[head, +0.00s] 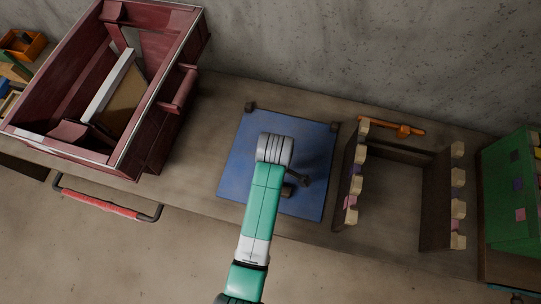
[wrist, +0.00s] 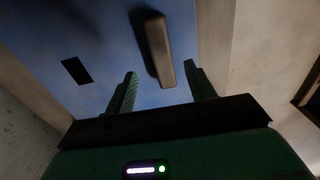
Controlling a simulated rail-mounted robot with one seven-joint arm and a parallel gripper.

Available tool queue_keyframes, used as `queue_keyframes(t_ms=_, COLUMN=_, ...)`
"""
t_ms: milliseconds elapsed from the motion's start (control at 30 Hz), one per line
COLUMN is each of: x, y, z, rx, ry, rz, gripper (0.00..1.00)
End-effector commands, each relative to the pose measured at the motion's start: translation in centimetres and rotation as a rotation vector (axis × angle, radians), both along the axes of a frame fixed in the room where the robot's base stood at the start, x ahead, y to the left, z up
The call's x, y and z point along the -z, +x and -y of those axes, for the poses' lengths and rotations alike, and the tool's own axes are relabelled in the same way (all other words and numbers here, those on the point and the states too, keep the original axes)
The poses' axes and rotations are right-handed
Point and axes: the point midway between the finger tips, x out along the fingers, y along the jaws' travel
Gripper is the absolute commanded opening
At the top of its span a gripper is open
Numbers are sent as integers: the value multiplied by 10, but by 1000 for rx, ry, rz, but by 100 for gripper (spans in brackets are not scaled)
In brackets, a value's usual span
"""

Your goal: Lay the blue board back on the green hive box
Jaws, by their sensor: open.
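The blue board (head: 240,160) lies flat in the middle of the bench, partly hidden by my arm. It also shows in the wrist view (wrist: 100,35), with a brown bar handle (wrist: 158,50) and a dark rectangular patch on it. My gripper (wrist: 160,72) is open and empty over the board. The handle appears between the two fingers in the wrist view; I cannot tell how far above it they are. The green hive box (head: 508,185) stands at the far right of the head view, cut off by the picture edge, with pale and dark patches on it.
A dark red box (head: 150,135) with a board leaning inside stands at the left. A brown rack with pale blocks (head: 440,195) stands between the blue board and the green box. An orange tool (head: 395,126) lies behind the rack, near the concrete wall (head: 350,50).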

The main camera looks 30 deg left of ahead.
Motion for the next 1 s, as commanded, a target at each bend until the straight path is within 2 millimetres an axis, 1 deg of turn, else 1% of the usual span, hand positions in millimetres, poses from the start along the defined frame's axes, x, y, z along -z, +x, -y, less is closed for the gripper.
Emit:
queue_keyframes(t_ms=100, x=16, y=-1, z=0, rx=-1, ry=0, rz=-2, gripper=55)
queue_keyframes(t_ms=267, x=26, y=-2, z=-1, rx=0, ry=0, rz=0, gripper=55)
queue_keyframes(t_ms=400, x=51, y=-5, z=-2, rx=1, ry=0, rz=-1, gripper=55)
queue_keyframes(t_ms=500, x=66, y=-4, z=-2, rx=1, ry=0, rz=2, gripper=55)
queue_keyframes(t_ms=600, x=71, y=-4, z=-2, rx=1, ry=1, rz=3, gripper=55)
queue_keyframes(t_ms=767, x=71, y=-4, z=-2, rx=1, ry=1, rz=4, gripper=55)
queue_keyframes(t_ms=800, x=71, y=-4, z=-2, rx=1, ry=1, rz=4, gripper=51)
queue_keyframes(t_ms=867, x=71, y=-4, z=-2, rx=1, ry=1, rz=4, gripper=39)
queue_keyframes(t_ms=1000, x=71, y=-4, z=-2, rx=2, ry=1, rz=4, gripper=11)
